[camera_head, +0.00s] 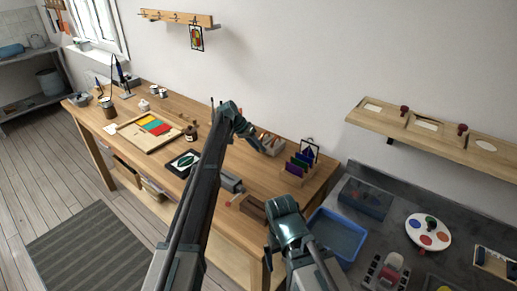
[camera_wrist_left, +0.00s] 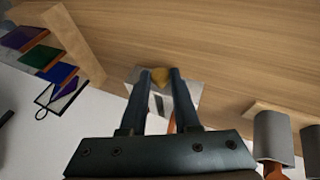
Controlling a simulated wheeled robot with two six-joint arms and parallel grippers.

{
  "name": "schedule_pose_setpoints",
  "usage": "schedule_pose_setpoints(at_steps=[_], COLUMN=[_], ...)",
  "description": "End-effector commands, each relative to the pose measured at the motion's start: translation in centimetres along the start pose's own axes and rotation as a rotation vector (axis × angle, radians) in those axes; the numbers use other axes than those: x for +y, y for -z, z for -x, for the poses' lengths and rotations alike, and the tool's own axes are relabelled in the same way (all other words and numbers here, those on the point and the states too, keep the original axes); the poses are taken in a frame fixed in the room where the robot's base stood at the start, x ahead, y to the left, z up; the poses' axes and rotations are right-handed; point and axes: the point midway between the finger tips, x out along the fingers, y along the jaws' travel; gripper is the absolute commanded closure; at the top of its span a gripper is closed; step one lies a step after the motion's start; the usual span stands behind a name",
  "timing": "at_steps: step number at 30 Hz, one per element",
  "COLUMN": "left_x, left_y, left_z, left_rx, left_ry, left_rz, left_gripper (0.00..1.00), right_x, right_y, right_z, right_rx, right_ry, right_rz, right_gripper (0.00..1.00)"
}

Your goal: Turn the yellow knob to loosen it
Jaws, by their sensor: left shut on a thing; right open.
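The yellow knob (camera_wrist_left: 160,77) shows in the left wrist view between the tips of my left gripper's two fingers (camera_wrist_left: 161,74). The fingers are shut on its sides. Under it is a pale metallic piece (camera_wrist_left: 185,92) on the wooden bench. In the head view my left gripper (camera_head: 260,149) is low over the back of the workbench (camera_head: 237,171), and the knob is hidden there. My right gripper (camera_head: 273,247) is at the bench's near right corner, apart from the knob; its fingers are hard to make out.
A rack of coloured glass sheets (camera_head: 298,167) stands right of my left gripper; it also shows in the left wrist view (camera_wrist_left: 70,45). A blue tray (camera_head: 338,236) lies beside my right gripper. A tray with coloured panels (camera_head: 150,130) lies on the bench's left half.

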Motion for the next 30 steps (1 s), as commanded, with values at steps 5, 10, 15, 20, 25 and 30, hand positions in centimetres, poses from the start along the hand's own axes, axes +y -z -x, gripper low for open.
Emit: schedule_pose_setpoints(at_steps=[5, 10, 15, 20, 25, 30], left_x=[0.1, 0.1, 0.1, 0.0, 0.1, 0.2], left_y=[-0.2, -0.2, -0.1, -0.1, 0.0, 0.1], left_z=[0.0, 0.0, 0.0, 0.0, 0.3, 1.5], left_rx=[-0.006, -0.006, -0.003, -0.002, -0.001, -0.001], left_ry=[0.0, 0.0, 0.001, 0.001, 0.001, 0.001], left_rz=[0.0, 0.0, 0.0, 0.0, 0.0, 0.001], left_gripper=[1.0, 0.59, 0.4, 0.4, 0.4, 0.4], right_x=[0.0, 0.0, 0.0, 0.0, 0.0, 0.1], right_y=[0.0, 0.0, 0.0, 0.0, 0.0, -0.1], right_z=[0.0, 0.0, 0.0, 0.0, 0.3, 1.3], right_rx=[0.0, 0.0, 0.0, 0.0, 0.0, 0.0], right_ry=[0.0, 0.0, 0.0, 0.0, 0.0, 0.0], right_rz=[0.0, 0.0, 0.0, 0.0, 0.0, 0.0], right_gripper=[0.0, 0.0, 0.0, 0.0, 0.0, 0.0])
